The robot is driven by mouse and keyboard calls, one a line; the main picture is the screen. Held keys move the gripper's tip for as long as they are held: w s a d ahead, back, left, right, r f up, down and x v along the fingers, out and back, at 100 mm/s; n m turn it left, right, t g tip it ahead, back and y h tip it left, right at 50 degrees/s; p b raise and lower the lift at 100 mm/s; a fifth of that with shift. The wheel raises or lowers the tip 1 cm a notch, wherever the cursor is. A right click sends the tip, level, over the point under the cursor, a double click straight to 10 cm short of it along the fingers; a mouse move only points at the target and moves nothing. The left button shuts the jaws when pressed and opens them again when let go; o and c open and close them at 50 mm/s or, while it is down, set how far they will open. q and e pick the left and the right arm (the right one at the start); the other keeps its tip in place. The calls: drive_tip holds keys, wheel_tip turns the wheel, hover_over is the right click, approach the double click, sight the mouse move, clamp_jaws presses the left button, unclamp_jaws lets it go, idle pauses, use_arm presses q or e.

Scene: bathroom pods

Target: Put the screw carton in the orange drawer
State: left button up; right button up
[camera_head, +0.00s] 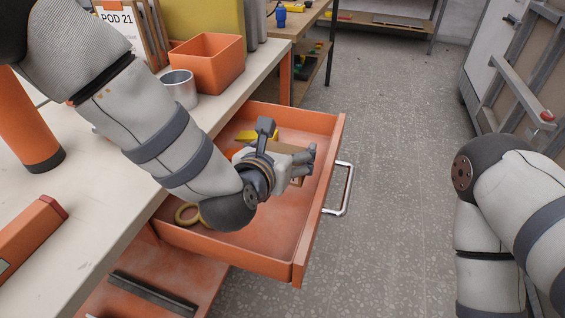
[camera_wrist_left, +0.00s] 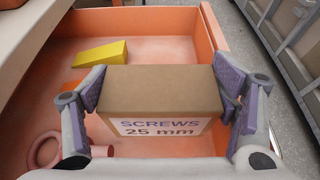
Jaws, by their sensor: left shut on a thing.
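The screw carton (camera_wrist_left: 163,92) is a brown cardboard box with a label reading "SCREWS 25 mm". My left gripper (camera_wrist_left: 160,100) is shut on it, one finger on each side, in the left wrist view. In the head view my left gripper (camera_head: 299,164) is over the open orange drawer (camera_head: 285,243), and the carton is mostly hidden behind it. I cannot tell whether the carton touches the drawer floor. My right arm shows at the right edge of the head view, but its gripper is not in view.
The workbench (camera_head: 100,215) carries an orange bin (camera_head: 207,66) and a metal cup (camera_head: 180,88). The drawer handle (camera_head: 343,190) sticks out right. Grey floor there is clear.

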use_arm(q)
drive_tip(key=shift+w+d+f, duration=0.2)
drive_tip(key=shift+w+f, duration=0.55)
drive_tip(key=shift+f, duration=0.1)
drive_tip(key=shift+w+f+b, duration=0.1)
drive_tip(key=shift+f+b, duration=0.3)
drive_tip(key=shift+f, duration=1.25)
drive_tip(key=o, duration=1.1)
drive_tip(key=shift+o, duration=0.2)
use_arm(e)
drive_tip(key=shift+s+f, duration=0.55)
drive_tip(key=shift+f, duration=0.1)
use_arm(q)
drive_tip(key=shift+r, duration=0.1)
drive_tip(key=shift+r, duration=0.2)
drive_tip(key=p+v, duration=0.1)
drive_tip(key=v, duration=1.1)
drive_tip(key=shift+f+p, duration=0.15)
drive_tip(key=shift+p, duration=0.25)
use_arm(e)
drive_tip(key=shift+w+r, duration=1.15)
